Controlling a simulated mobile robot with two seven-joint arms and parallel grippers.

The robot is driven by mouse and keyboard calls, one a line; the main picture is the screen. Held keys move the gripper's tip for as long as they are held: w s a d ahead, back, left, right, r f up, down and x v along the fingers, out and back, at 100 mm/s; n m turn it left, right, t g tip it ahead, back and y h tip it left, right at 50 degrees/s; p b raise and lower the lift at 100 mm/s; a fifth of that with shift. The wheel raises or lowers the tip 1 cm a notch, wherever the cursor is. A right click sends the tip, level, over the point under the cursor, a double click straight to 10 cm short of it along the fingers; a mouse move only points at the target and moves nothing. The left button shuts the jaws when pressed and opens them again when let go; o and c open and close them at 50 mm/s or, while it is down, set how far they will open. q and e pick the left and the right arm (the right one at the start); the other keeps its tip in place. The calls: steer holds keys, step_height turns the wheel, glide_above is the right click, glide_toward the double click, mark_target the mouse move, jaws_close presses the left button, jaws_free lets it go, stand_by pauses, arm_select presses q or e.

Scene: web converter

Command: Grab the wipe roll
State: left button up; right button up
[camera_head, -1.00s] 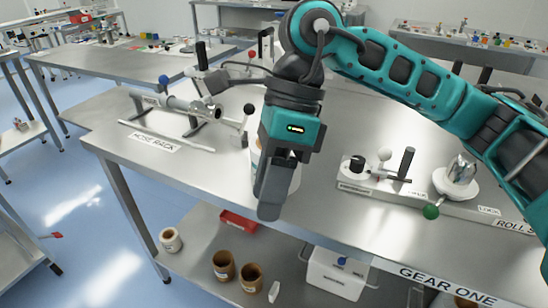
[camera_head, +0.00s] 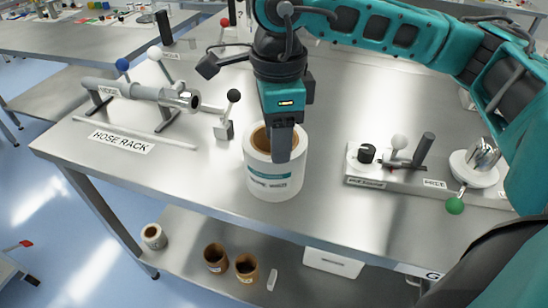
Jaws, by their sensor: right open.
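The wipe roll (camera_head: 272,180) is a white cylinder with a brown core and a teal-and-grey label. It stands upright on the metal table (camera_head: 190,205) near its front edge. My right gripper (camera_head: 284,152) points down at the roll's top, in front of its core opening. One finger is seen overlapping the roll's upper part; the other is hidden, so I cannot tell whether it touches the roll. The right gripper is open. My left gripper is not in view.
A hose rack (camera_head: 135,97) with a metal tube and ball-topped levers stands left of the roll. A fixture (camera_head: 390,163) with knobs and a green ball stands to the right. The lower shelf (camera_head: 200,225) holds brown rolls and a white box (camera_head: 333,262).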

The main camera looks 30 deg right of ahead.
steer(key=shift+s+d+f, duration=0.1)
steer(key=shift+f, duration=1.4)
steer(key=shift+d+f, duration=0.1)
steer(key=shift+f, duration=1.4)
jaws_close()
